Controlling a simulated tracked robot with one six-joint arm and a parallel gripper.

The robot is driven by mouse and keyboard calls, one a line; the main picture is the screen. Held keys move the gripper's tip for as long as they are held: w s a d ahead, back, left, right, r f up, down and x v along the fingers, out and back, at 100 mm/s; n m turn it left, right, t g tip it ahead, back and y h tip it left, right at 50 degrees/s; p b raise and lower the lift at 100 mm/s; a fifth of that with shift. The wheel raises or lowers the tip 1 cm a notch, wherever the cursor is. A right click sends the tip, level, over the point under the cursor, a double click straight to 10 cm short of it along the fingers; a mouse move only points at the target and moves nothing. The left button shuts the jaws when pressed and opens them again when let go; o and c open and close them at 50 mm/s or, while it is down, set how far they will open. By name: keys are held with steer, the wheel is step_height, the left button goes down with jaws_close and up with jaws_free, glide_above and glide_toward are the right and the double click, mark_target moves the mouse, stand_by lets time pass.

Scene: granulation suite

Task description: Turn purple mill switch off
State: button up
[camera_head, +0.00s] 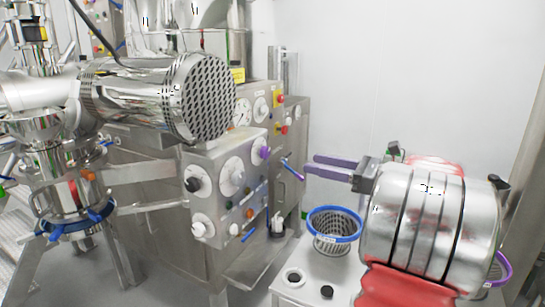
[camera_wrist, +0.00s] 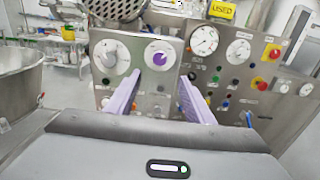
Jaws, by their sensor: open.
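The purple mill switch (camera_wrist: 160,58) is a purple knob on a round pale dial on a steel control panel (camera_wrist: 148,102). In the wrist view it sits upper middle, between and just above my two fingertips. The head view shows it edge-on as a purple knob (camera_head: 264,153) on the panel's right side. My gripper (camera_wrist: 158,79) has purple fingers. It is open and empty, pointing at the panel. In the head view my gripper (camera_head: 310,163) is to the right of the switch, with a visible gap. The knob's exact pointer position is too small to read.
A larger grey dial (camera_wrist: 111,57) is left of the switch. Gauges (camera_wrist: 204,40), a red emergency button (camera_wrist: 271,53) and small buttons are to the right. A blue-rimmed basket (camera_head: 333,238) stands below my gripper. A perforated steel cylinder (camera_head: 205,100) overhangs the panel.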

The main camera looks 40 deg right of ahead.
mark_target(268, 154)
steer(key=shift+w+a, duration=0.1)
steer(key=shift+w, duration=0.05)
steer(key=x, duration=1.3)
steer(key=shift+w, duration=0.3)
